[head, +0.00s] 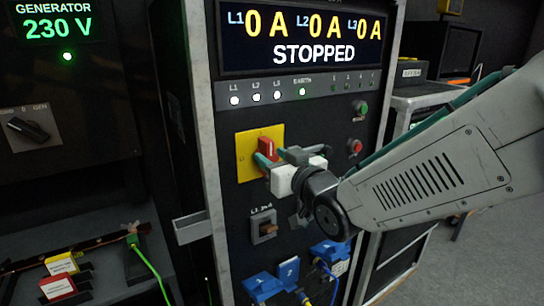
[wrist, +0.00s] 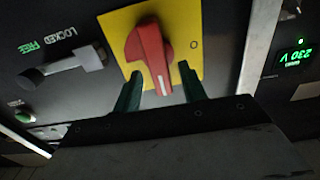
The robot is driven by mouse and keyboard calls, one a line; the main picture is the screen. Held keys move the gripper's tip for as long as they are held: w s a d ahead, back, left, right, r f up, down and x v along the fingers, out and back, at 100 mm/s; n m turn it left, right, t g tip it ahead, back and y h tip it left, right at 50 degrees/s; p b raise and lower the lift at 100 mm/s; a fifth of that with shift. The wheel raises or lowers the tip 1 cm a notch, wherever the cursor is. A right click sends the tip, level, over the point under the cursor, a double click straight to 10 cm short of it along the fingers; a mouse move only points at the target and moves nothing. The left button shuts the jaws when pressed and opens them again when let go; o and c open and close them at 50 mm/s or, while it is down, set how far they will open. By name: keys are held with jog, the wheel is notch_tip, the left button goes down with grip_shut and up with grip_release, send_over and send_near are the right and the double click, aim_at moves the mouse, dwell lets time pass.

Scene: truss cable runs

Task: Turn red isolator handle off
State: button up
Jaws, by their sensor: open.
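The red isolator handle (head: 267,148) sits on a yellow square plate (head: 244,158) on the black cabinet front. In the wrist view the handle (wrist: 150,52) stands nearly upright, slightly tilted, with a white mark at its lower end. An "O" is printed on the plate (wrist: 190,20) to the right of the handle. My gripper (wrist: 160,88) is open, with one green finger on each side of the handle's lower end. Gaps show between the fingers and the handle. In the head view my gripper (head: 273,160) partly hides the handle and plate.
A grey latch (wrist: 75,65) marked LOCKED and FREE sits beside the plate. The display (head: 303,38) reads 0 A and STOPPED. Green and red buttons (head: 355,147) are to the right. A smaller switch (head: 265,230) and blue connectors (head: 264,286) are below.

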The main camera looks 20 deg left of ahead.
jog(key=shift+w+a, duration=0.4)
jog(key=shift+a, duration=0.05)
jog(key=shift+c, duration=0.3)
grip_shut()
